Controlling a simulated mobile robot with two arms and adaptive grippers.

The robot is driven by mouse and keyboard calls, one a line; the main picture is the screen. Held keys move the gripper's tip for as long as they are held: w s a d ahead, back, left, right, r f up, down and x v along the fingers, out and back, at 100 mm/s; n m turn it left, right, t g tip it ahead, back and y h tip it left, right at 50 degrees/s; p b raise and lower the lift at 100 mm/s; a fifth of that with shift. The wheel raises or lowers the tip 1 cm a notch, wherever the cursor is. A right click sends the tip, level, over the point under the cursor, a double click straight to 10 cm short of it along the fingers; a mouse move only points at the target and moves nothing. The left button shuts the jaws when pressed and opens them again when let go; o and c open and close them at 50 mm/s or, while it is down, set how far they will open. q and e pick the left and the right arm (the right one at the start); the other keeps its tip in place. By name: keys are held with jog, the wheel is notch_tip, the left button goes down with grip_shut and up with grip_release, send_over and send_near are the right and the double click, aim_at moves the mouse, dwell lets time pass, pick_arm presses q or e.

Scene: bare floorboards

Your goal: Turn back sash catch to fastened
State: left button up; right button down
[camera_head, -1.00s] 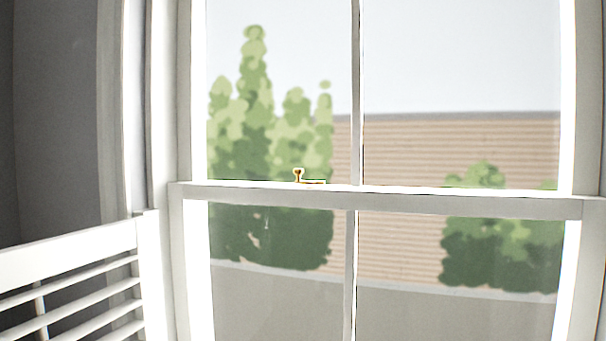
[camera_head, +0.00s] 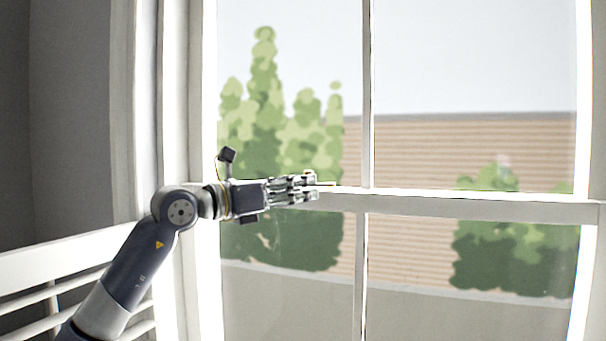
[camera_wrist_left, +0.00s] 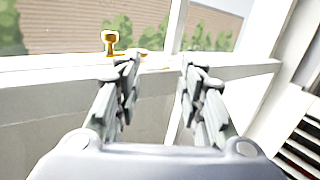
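The brass sash catch shows in the left wrist view as a small gold knob (camera_wrist_left: 110,40) standing on the meeting rail (camera_wrist_left: 45,78), beyond and left of the left fingertip. In the head view the catch is mostly hidden by my left gripper (camera_head: 312,186), whose fingers reach right along the rail to its spot. In the left wrist view my left gripper (camera_wrist_left: 158,70) is open, with a clear gap between its fingers and nothing held. Whether a finger touches the catch cannot be told. My right gripper is in neither view.
A white slatted panel (camera_head: 65,245) stands at the lower left, beside my left arm. The window's upright bar (camera_head: 367,95) rises right of the gripper. The rail right of it is clear.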

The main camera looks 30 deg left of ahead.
aim_at(306, 172)
pick_arm(q)
jog(key=s+a+r+n+y, duration=0.1)
jog(key=a+r+y, duration=0.2)
jog(key=a, duration=0.3)
jog(key=w+p, duration=0.2)
jog(key=w+d+p, duration=0.1)
jog(key=w+p, duration=0.1)
jog(key=w, duration=0.1)
jog(key=w+p, duration=0.2)
jog(key=w, duration=0.1)
jog(key=shift+w+d+f, duration=0.15)
jog(key=shift+w+d, duration=0.05)
jog(key=shift+w+d+f, duration=0.1)
jog(key=shift+w+f, duration=0.1)
jog(key=shift+w, duration=0.45)
jog(key=shift+c, duration=0.5)
grip_shut()
